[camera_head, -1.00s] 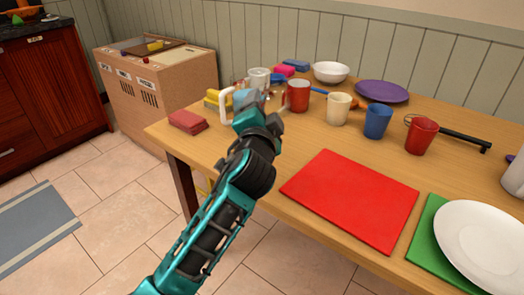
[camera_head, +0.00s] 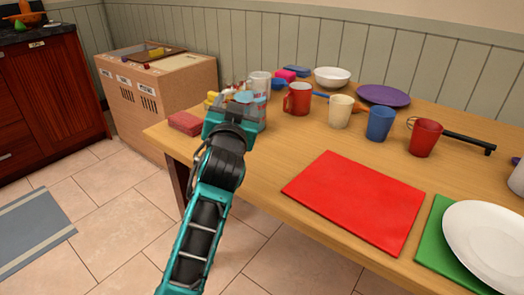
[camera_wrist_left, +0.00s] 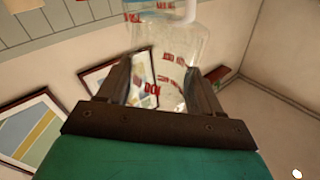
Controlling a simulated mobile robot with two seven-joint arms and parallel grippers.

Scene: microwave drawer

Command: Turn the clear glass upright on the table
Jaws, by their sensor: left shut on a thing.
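My left gripper (camera_head: 238,108) is at the left end of the wooden table, above or near its surface. In the left wrist view its two fingers (camera_wrist_left: 162,88) are shut on the clear glass (camera_wrist_left: 172,55), which has red printed markings. In the head view the clear glass (camera_head: 261,115) shows partly, just right of the gripper; the gripper hides the rest. I cannot tell exactly how it is tilted or whether it touches the table (camera_head: 250,190). My right gripper is not in view.
A grey mug (camera_head: 259,84), red mug (camera_head: 298,98), cream cup (camera_head: 340,111), blue cup (camera_head: 380,122) and red cup (camera_head: 424,138) stand close by on the right. A dark red block (camera_head: 185,123) lies at the left edge. A red mat (camera_head: 355,203) lies in front.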

